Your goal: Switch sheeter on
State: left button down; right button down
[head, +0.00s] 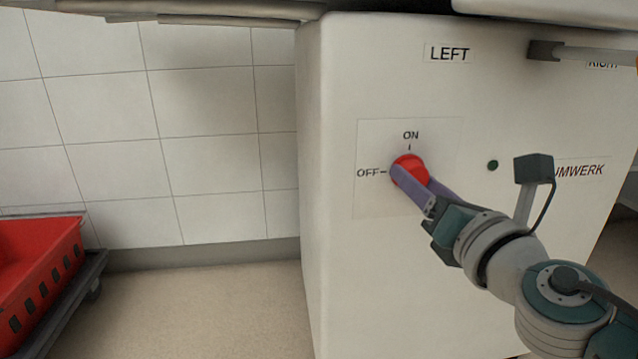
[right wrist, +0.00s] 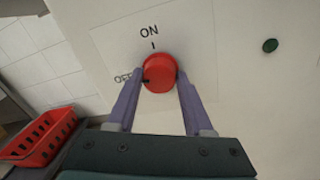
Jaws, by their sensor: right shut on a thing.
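The sheeter (head: 340,250) is a white cabinet with a switch plate (head: 375,140) marked ON at the top and OFF at the left. A round red knob (head: 407,160) sits on the plate. It also shows in the right wrist view (right wrist: 159,72), where a small dark mark on its left side points to OFF. My right gripper (head: 413,178) is shut on the knob, with one purple finger on each side of it. The fingers partly hide the knob in the head view and part of the OFF label in the right wrist view. My left gripper is not in view.
A round dark green button or lamp (head: 492,165) is to the right of the plate. A red crate (head: 40,275) stands at the lower left. The floor between is clear.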

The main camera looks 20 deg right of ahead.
jog(key=m+h+b, duration=0.1)
jog(key=m+b, duration=0.1)
jog(key=m, duration=0.6)
jog(key=m+b, duration=0.3)
jog(key=m, duration=0.5)
jog(key=shift+a+h, duration=0.15)
jog(key=shift+h, duration=0.25)
jog(key=shift+m, duration=0.3)
jog(key=shift+c, duration=1.4)
grip_release()
jog(key=b+v, duration=0.1)
jog(key=v, duration=0.9)
